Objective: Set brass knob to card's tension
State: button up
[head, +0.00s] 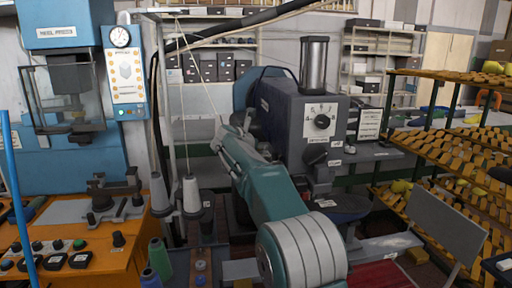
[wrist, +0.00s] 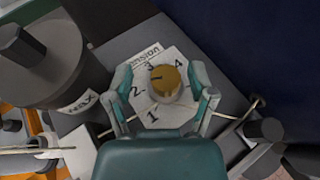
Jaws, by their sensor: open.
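The brass knob (wrist: 168,84) sits on a white dial plate (wrist: 161,114) marked "tension", with numerals 1 to 4 around it. A dark mark on the knob points left, roughly between 2 and 3. My gripper (wrist: 166,78) is open, with one finger on each side of the knob and visible gaps between. In the head view my arm reaches the left side of the dark blue machine (head: 278,122), and the brass knob is hidden there. A white card (head: 370,123) with print too small to read stands right of the machine.
A dark cylinder (wrist: 37,56) labelled "wax" stands left of the dial in the wrist view. Thread cones (head: 192,196) stand left of my arm. A blue press (head: 66,90) is at left, and yellow-brown racks (head: 450,150) fill the right.

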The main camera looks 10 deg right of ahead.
jog(key=c, duration=0.9)
jog(key=shift+d, duration=0.3)
grip_shut()
jog(key=shift+a+f, duration=0.1)
jog(key=shift+f, duration=0.05)
jog(key=o, duration=0.9)
grip_release()
jog(key=shift+a, duration=0.1)
